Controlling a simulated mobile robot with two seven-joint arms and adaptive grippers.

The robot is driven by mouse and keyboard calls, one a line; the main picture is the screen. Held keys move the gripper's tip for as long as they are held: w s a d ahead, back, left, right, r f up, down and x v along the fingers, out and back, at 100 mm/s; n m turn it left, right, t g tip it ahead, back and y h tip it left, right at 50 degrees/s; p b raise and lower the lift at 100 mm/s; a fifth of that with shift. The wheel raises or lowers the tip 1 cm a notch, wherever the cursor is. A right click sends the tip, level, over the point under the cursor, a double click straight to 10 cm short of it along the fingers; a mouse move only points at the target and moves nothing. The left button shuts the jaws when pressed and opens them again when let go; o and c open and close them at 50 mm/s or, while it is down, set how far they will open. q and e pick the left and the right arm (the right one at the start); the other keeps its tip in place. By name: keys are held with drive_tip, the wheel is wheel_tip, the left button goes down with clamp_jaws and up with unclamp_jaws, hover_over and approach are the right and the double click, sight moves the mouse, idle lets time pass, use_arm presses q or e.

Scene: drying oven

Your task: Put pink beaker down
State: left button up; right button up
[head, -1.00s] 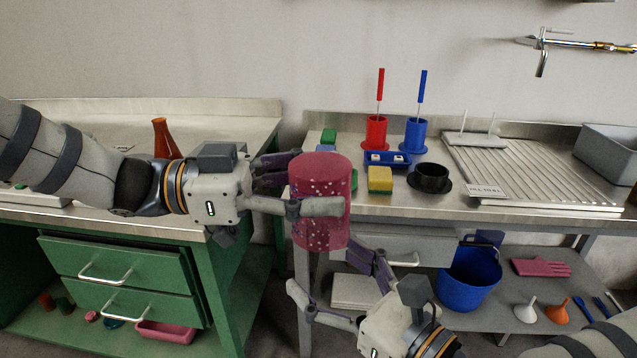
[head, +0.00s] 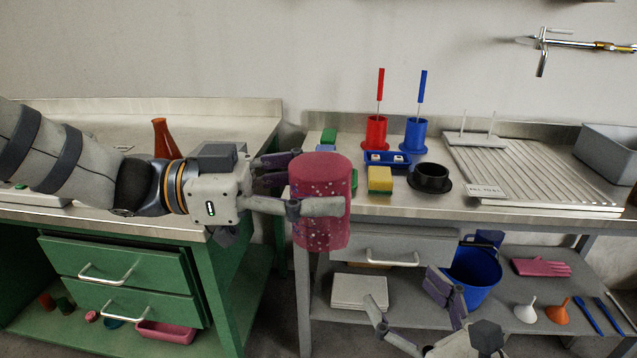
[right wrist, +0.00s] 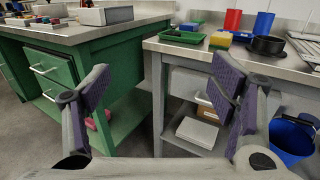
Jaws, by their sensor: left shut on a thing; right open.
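The pink beaker (head: 321,222) is a tall pink cylinder with pale specks, upright in the head view. My left gripper (head: 318,206) is shut on it from the left, with fingers around its upper half. The beaker is held in front of the edge of the grey table, over the gap between the two tables. My right gripper (head: 412,308) is open and empty, lower and to the right of the beaker. In the right wrist view its two fingers (right wrist: 160,95) are spread with nothing between them; the beaker does not show there.
The steel table (head: 395,203) holds a yellow sponge (head: 380,180), a black round holder (head: 430,178), red (head: 376,133) and blue (head: 413,135) cups and a draining board (head: 540,180). An orange flask (head: 164,140) stands on the green bench (head: 90,213). A blue bucket (head: 476,270) is on the lower shelf.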

drive_tip(key=d+m+h, duration=0.1)
drive_tip(key=d+h, duration=0.1)
drive_tip(key=d+m+t+h, duration=0.1)
drive_tip(key=m+h, duration=0.1)
drive_tip(key=d+m+h, duration=0.1)
drive_tip(key=d+h, duration=0.1)
drive_tip(key=h, duration=0.1)
drive_tip(key=shift+d+f+m, duration=0.3)
drive_tip(key=shift+d, duration=0.05)
drive_tip(key=shift+f, duration=0.1)
